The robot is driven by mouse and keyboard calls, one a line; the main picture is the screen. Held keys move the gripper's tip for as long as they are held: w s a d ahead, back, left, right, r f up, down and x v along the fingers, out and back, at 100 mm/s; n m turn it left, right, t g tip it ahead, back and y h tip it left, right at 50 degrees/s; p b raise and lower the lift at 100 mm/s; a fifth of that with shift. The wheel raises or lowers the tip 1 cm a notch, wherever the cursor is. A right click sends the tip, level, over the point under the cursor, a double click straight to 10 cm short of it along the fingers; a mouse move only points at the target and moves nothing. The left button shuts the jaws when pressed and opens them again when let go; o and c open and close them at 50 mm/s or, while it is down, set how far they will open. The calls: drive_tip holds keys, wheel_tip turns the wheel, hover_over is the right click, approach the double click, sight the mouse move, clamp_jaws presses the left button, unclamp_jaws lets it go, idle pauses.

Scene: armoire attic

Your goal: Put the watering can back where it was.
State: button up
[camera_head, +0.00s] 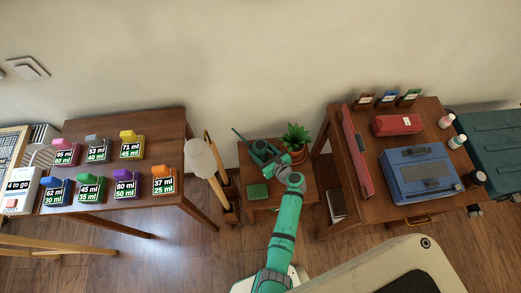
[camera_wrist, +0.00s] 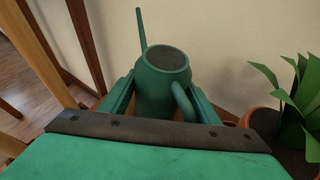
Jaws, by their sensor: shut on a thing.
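The green watering can (camera_wrist: 163,85) is upright between my gripper's fingers in the wrist view, its spout pointing up and left and its handle on the right. My gripper (camera_wrist: 160,105) is shut on its body. In the head view the watering can (camera_head: 262,150) is over the back left part of a small wooden table (camera_head: 278,203), and my gripper (camera_head: 275,163) is there with it. The can's base is hidden, so I cannot tell whether it touches the table.
A potted plant (camera_head: 296,142) stands close to the right of the can. A green box (camera_head: 258,191) lies on the small table's front left. A table with several labelled blocks (camera_head: 110,190) is left.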

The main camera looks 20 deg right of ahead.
drive_tip(key=shift+w+a, duration=0.1)
drive_tip(key=o, duration=1.3)
drive_tip(key=shift+f, duration=0.2)
drive_tip(key=shift+a, duration=0.1)
drive_tip(key=v, duration=1.1)
drive_tip(key=shift+a, duration=0.1)
drive_tip(key=shift+r, duration=0.1)
